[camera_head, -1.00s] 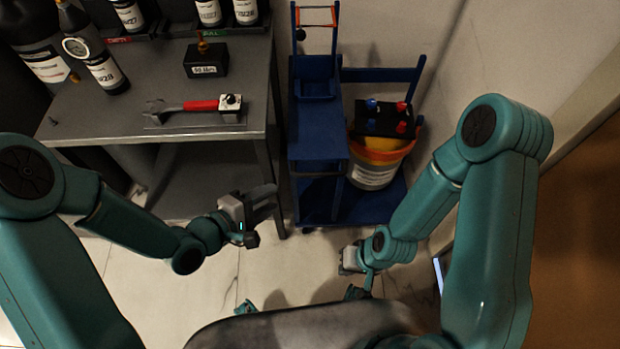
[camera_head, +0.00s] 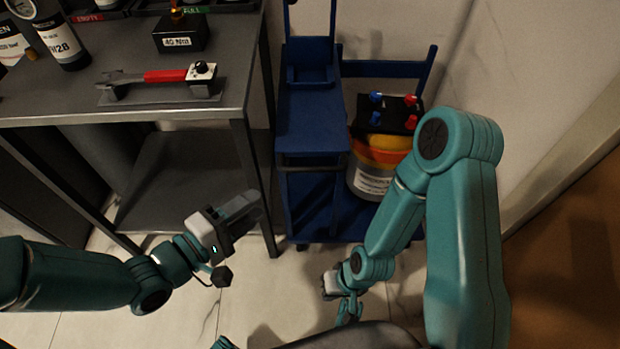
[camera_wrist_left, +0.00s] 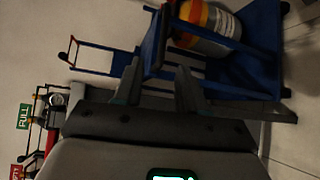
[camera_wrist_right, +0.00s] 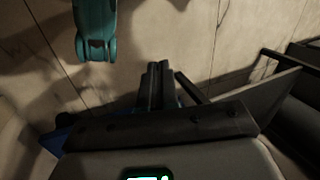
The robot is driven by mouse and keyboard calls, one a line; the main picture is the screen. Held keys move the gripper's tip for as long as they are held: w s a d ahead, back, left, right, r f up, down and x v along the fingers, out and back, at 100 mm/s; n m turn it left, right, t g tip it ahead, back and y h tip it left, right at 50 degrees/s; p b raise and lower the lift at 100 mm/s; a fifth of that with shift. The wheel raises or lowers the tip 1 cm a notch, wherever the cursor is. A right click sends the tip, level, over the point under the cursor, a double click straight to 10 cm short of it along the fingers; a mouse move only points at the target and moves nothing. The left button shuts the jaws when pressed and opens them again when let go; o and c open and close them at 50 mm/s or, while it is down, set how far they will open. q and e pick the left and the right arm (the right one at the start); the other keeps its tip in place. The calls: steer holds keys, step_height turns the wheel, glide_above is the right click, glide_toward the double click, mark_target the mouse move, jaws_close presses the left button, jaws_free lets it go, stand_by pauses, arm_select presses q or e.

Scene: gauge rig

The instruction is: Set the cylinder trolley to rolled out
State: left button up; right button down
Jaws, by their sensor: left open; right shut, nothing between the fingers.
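The blue cylinder trolley (camera_head: 312,125) stands on the floor right of the grey bench in the head view, its back toward the wall. The trolley also shows sideways in the left wrist view (camera_wrist_left: 245,70). My left gripper (camera_head: 245,211) is open and empty, in front of the bench leg and left of the trolley. My right gripper (camera_head: 328,283) is shut and empty, low in front of the trolley; its closed fingers show in the right wrist view (camera_wrist_right: 160,85).
The grey bench (camera_head: 60,105) carries a torque wrench with a red handle (camera_head: 165,76), a black box marked 40 Nm (camera_head: 180,33) and bottles. A wall and a brown panel (camera_head: 570,230) close off the right side. Pale floor is free before the trolley.

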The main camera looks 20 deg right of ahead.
mark_target(312, 167)
arm_select(q)
steer(key=b+x, duration=0.1)
steer(key=x, duration=0.4)
steer(key=b+x, duration=0.2)
steer(key=x, duration=0.4)
steer(key=f+b+x, duration=0.1)
steer(key=b+x, duration=0.1)
steer(key=x, duration=0.3)
steer(key=shift+s+d, duration=0.1)
steer(key=shift+d, duration=0.25)
arm_select(e)
step_height(312, 167, down, 6)
steer(key=w, duration=0.2)
steer(key=shift+d+t, duration=0.3)
steer(key=shift+d, duration=0.1)
steer(key=shift+r, duration=0.1)
arm_select(q)
jaws_close()
